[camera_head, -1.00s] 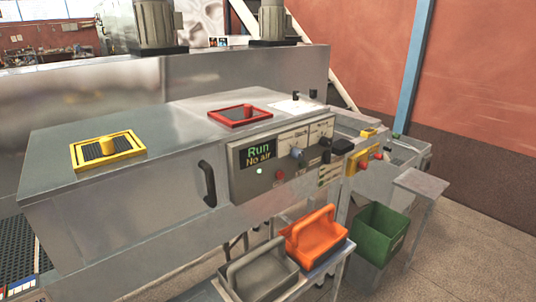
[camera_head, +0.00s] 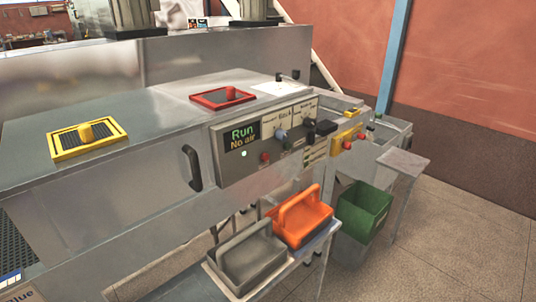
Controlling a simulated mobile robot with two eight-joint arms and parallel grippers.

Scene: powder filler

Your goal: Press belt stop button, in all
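The machine's control panel (camera_head: 265,140) is on the front right of the steel cabinet. Its screen (camera_head: 242,136) reads "Run" and "No air". A red button (camera_head: 265,157) sits low on the panel, below a blue-grey knob (camera_head: 281,135). To the right is a yellow box (camera_head: 347,137) with red buttons; one red button (camera_head: 346,145) faces front. Which button is the belt stop cannot be read at this size. Neither of my grippers is in view.
An orange scoop bin (camera_head: 302,217) and a grey one (camera_head: 248,258) stand on a low shelf below the panel. A green bin (camera_head: 364,211) is right of them, near a small grey stand (camera_head: 403,162). A black handle (camera_head: 193,165) juts from the cabinet. Floor is clear at lower right.

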